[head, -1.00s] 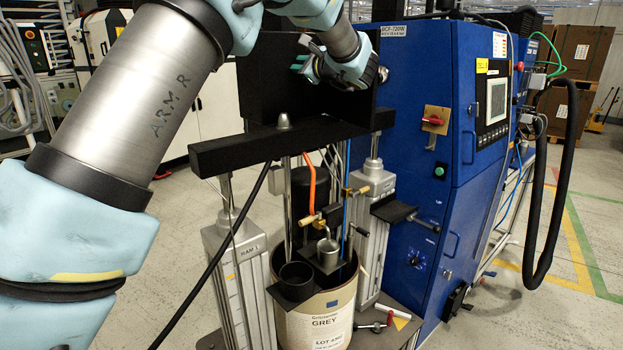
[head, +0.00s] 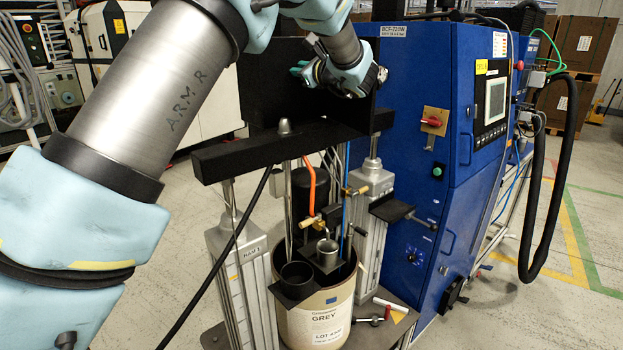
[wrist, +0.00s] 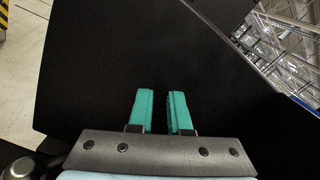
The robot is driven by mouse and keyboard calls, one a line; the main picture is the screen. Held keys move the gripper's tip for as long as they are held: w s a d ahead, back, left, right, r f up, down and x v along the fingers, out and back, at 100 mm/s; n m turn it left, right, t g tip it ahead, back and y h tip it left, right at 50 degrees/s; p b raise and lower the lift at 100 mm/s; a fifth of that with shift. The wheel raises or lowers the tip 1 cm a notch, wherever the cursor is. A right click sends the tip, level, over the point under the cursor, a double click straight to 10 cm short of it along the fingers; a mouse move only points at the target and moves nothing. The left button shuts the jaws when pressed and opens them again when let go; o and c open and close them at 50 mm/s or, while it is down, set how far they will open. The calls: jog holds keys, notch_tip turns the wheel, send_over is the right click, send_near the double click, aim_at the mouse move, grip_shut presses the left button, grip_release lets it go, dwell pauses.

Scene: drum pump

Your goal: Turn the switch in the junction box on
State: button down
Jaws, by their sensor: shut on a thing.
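My gripper (head: 298,70) is in front of the upright black panel (head: 262,82) at the top of the pump frame in the head view. In the wrist view its two teal fingers (wrist: 161,92) stand close together with a narrow dark gap, over a black surface (wrist: 110,60). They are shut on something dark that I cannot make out. No junction box or switch inside one can be clearly identified. A red rotary switch (head: 432,122) on a yellow plate is on the blue cabinet (head: 410,75), apart from my gripper.
Below the black crossbar (head: 235,158) stands a drum (head: 318,322) with a metal cup (head: 327,253) and a black cup (head: 296,275) above it. Cables, an orange hose and metal columns surround it. A black hose (head: 545,205) hangs at the right. Open floor (head: 580,215) lies beyond.

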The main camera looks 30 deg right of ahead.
jog(key=shift+m+p, duration=0.6)
jog(key=shift+p, duration=0.2)
jog(key=m, duration=0.2)
jog(key=shift+f+m, duration=0.15)
jog(key=shift+m, duration=0.25)
jog(key=shift+m, duration=1.1)
jog(key=c, duration=0.7)
grip_release()
jog(key=shift+s, duration=0.1)
jog(key=s+d, duration=0.1)
jog(key=s, duration=0.7)
jog(key=shift+s+d, duration=0.35)
jog(key=shift+d, duration=0.05)
